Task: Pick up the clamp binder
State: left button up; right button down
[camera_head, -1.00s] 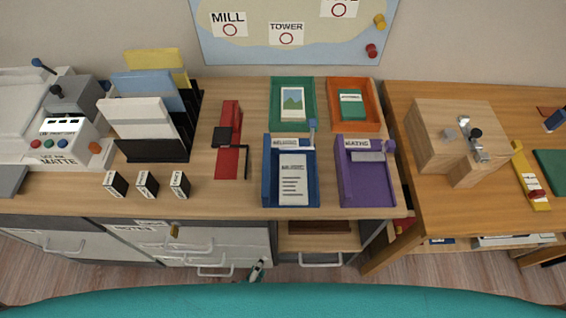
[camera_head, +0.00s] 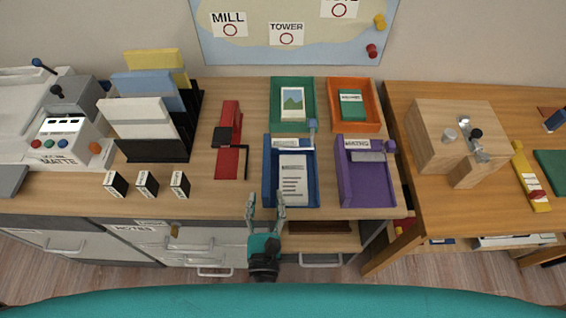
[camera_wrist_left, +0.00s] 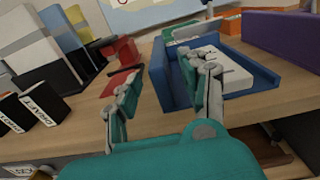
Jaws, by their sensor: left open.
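A red and black device, which looks like the clamp binder (camera_head: 230,163), rests on the wooden desk (camera_head: 225,195), left of the blue tray. It has a raised red block at the back, a flat red base and a thin black bar. In the left wrist view the clamp binder (camera_wrist_left: 121,50) is partly hidden behind a finger. My left gripper (camera_head: 265,200) is open and empty at the desk's front edge, nearer the front and to the right of the clamp binder, apart from it. Its two spread fingers (camera_wrist_left: 165,90) also show in the left wrist view. My right gripper is not in view.
A blue tray (camera_head: 269,185) with a paper pad stands right of the clamp binder. Purple (camera_head: 371,188), green (camera_head: 276,105) and orange (camera_head: 371,92) trays are nearby. A black file rack (camera_head: 157,151) and several small labelled blocks (camera_head: 148,184) stand to its left.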

aim_at(265, 178)
pick_arm(q)
jog(key=w, duration=0.6)
jog(key=shift+r, duration=0.2)
grip_shut()
